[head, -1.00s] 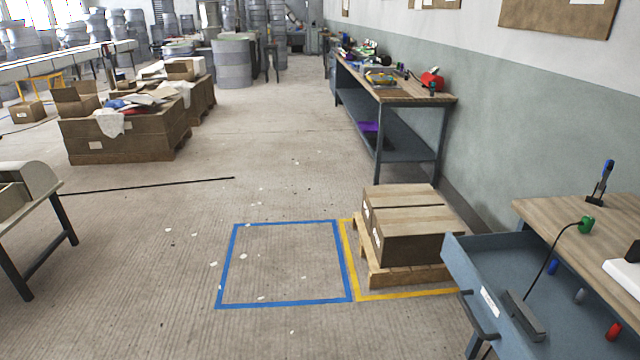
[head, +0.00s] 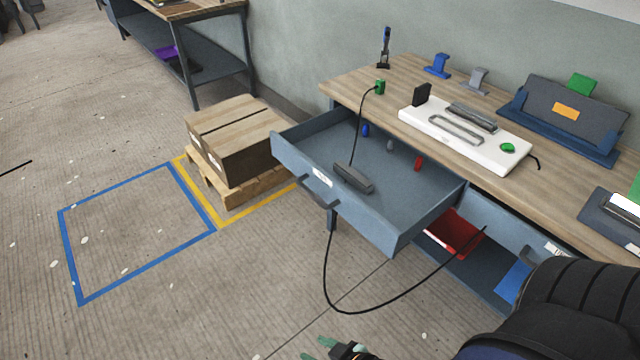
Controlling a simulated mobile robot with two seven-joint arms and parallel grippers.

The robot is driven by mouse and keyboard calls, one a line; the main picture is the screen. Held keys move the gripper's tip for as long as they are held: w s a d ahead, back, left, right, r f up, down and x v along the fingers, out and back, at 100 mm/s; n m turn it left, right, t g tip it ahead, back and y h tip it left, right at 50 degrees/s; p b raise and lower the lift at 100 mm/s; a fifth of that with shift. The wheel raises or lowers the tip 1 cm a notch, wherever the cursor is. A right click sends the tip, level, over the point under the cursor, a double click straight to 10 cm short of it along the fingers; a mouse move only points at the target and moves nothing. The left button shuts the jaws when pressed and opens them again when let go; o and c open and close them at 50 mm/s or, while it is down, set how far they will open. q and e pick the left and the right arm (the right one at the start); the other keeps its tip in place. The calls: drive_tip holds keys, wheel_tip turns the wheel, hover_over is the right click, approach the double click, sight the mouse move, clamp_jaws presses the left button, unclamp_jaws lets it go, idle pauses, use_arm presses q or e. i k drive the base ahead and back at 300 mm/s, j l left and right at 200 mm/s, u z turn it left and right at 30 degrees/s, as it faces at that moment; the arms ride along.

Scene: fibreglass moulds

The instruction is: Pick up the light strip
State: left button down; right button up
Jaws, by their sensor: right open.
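A dark grey bar (head: 353,178), possibly the light strip, lies in the open upper drawer (head: 400,233) of the bench. A thin black cable runs up from it to a green piece (head: 380,87) at the bench edge. A grey strip-like piece (head: 472,117) also lies on a white panel (head: 425,120) on the bench; I cannot tell for certain which is the light strip. My right gripper (head: 318,349) is open at the bottom edge, mostly cut off, below the drawer and apart from both. My left gripper is not in view.
Blue, grey and red small items lie in the upper drawer. A black cable loops below the drawers. Boxes on a pallet (head: 262,187) stand left of the bench. The blue-taped floor square (head: 145,266) is clear.

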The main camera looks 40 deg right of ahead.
sight(360, 182)
drive_tip(key=z, duration=1.35)
